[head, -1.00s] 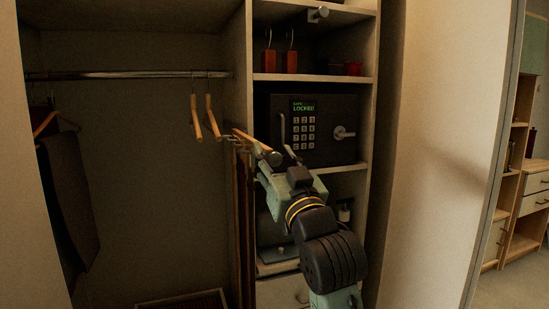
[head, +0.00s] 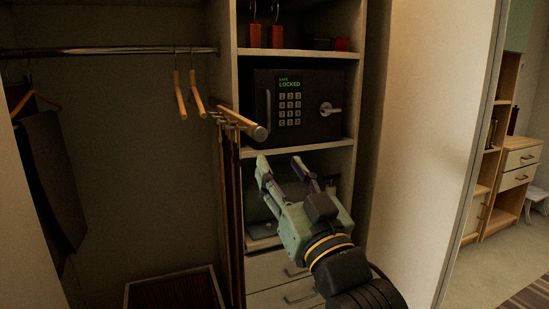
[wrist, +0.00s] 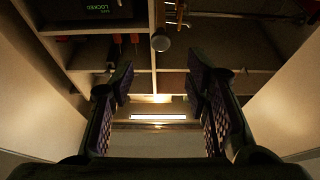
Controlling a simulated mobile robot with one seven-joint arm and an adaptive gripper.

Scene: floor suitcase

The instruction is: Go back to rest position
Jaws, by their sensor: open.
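My gripper (head: 281,170) is open and empty in the head view, its fingers pointing up in front of the shelf compartment below the safe. The dark safe (head: 312,88) sits on a shelf with its door shut and its green display reading "SAFE LOCKED". My gripper is below the safe and apart from it. In the wrist view the two fingers (wrist: 160,95) are spread wide with nothing between them. The safe's display also shows at the top left of the wrist view (wrist: 97,8).
A wooden pull-out rail (head: 238,121) juts out just above and left of my gripper. Hangers (head: 181,95) hang from the metal rod (head: 120,50). Drawers (head: 285,285) lie below, and a pale panel (head: 430,130) stands to the right.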

